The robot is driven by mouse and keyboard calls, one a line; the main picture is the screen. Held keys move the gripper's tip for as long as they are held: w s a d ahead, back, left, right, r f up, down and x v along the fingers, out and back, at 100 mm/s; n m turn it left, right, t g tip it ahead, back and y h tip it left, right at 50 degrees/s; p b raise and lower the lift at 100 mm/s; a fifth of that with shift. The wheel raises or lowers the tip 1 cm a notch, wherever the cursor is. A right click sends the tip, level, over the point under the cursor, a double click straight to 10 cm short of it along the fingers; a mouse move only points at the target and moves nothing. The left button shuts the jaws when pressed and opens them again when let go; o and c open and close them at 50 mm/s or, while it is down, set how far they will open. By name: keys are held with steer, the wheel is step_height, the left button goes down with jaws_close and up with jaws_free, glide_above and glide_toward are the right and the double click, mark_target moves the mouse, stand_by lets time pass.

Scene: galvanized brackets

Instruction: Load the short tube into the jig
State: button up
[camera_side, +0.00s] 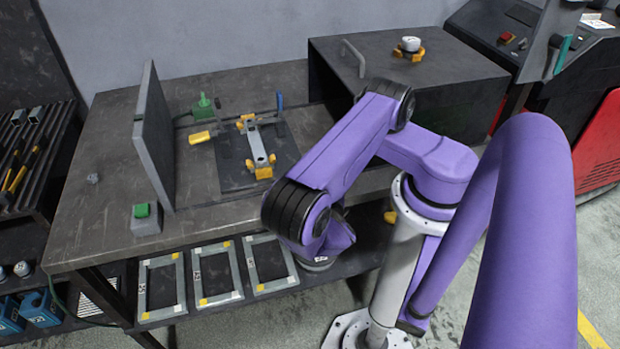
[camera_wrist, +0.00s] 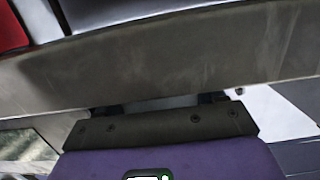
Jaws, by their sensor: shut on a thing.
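The jig (camera_side: 228,176) is a dark plate on the bench, left of and behind my wrist. A grey bar (camera_side: 257,146) with yellow blocks lies on it, beside a blue-handled clamp and a green-and-yellow one.
An upright dark panel (camera_side: 152,135) stands left of the jig. A grey block with a green top (camera_side: 146,220) sits at the bench's front. A large dark box (camera_side: 450,85) stands at the right. Frames (camera_side: 215,272) lie on the lower shelf. The bench's left part is mostly clear.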

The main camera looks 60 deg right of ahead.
steer(key=shift+f, duration=0.1)
steer(key=o, duration=1.1)
steer(key=shift+c, duration=0.2)
steer(key=f+v, duration=0.1)
steer(key=v, duration=0.5)
steer(key=shift+s+a+r, duration=0.2)
steer(key=shift+a+r, duration=0.05)
steer(key=shift+r, duration=0.2)
steer(key=shift+s+a, duration=0.15)
steer(key=shift+s, duration=0.05)
steer(key=shift+c, duration=0.2)
steer(key=shift+s+a, duration=0.1)
steer(key=shift+s, duration=0.05)
steer(key=c, duration=0.5)
